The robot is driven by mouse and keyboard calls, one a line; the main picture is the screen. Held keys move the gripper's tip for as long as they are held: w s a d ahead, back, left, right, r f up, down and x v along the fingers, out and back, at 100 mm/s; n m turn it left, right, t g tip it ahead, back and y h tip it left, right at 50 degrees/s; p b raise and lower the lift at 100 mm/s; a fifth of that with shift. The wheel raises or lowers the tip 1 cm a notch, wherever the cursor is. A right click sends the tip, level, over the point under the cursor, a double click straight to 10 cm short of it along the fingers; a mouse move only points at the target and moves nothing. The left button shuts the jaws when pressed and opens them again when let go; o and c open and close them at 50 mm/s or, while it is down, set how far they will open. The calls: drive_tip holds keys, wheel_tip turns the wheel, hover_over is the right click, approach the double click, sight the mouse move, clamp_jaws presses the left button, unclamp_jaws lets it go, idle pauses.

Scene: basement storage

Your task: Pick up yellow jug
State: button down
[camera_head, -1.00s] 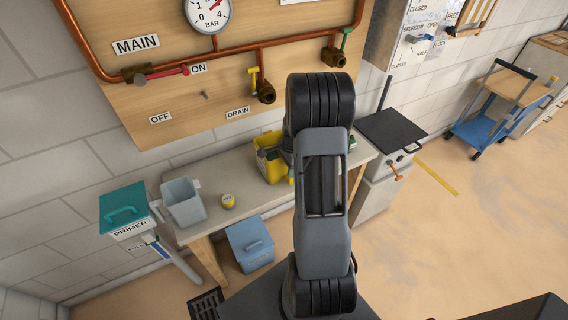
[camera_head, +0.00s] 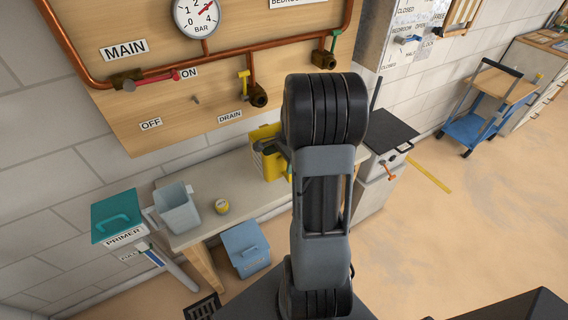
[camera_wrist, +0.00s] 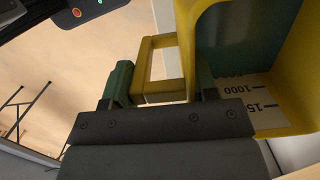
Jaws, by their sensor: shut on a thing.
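The yellow jug (camera_head: 268,160) is at the table in the head view, partly hidden behind my arm. In the wrist view the yellow jug (camera_wrist: 301,100) is close on the right, with its dark inside and a white scale marked 1000 showing. My gripper (camera_wrist: 160,85) has its green-padded fingers on either side of the jug's yellow square handle (camera_wrist: 159,92), and it is shut on this handle. In the head view my arm hides most of the gripper. I cannot tell whether the jug's base touches the table.
A teal-lidded primer box (camera_head: 117,217) is at the far left. A blue bin (camera_head: 246,247) is below the table. Pipes and valves line the board above.

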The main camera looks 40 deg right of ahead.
drive_tip(key=s+r, duration=0.6)
drive_tip(key=s, duration=0.4)
drive_tip(key=shift+s+r+b, duration=0.2)
drive_tip(key=shift+s+b, duration=0.2)
drive_tip(key=shift+s+r, duration=0.1)
idle(0.3)
